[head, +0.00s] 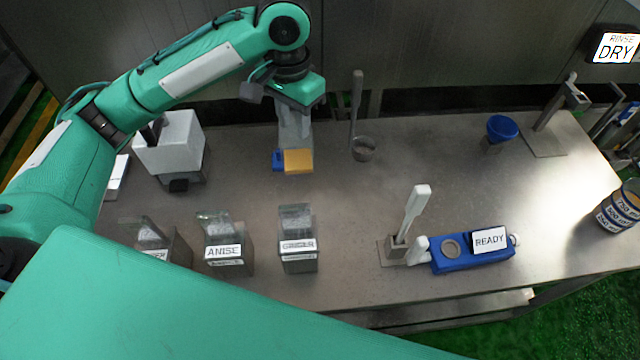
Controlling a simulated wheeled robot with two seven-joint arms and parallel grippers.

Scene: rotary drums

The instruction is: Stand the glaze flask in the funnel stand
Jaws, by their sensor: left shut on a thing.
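My left gripper (294,143) reaches down over the back middle of the table. It is shut on a small blue-and-yellow block-shaped thing (298,161), blue at its left end. I cannot tell whether this is the glaze flask, and no other thing is clearly a flask. A blue funnel-like cup (502,128) sits on a small grey holder (492,146) at the back right, which looks like the funnel stand. It is well to the right of my left gripper. My right gripper is not in view.
A grey cup with a tall rod (364,152) stands right of the gripper. Several labelled bins, among them ANISE (224,252), line the front left. A blue READY block (460,262) and a white-handled tool (416,208) are front right. The table (440,150) is clear between.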

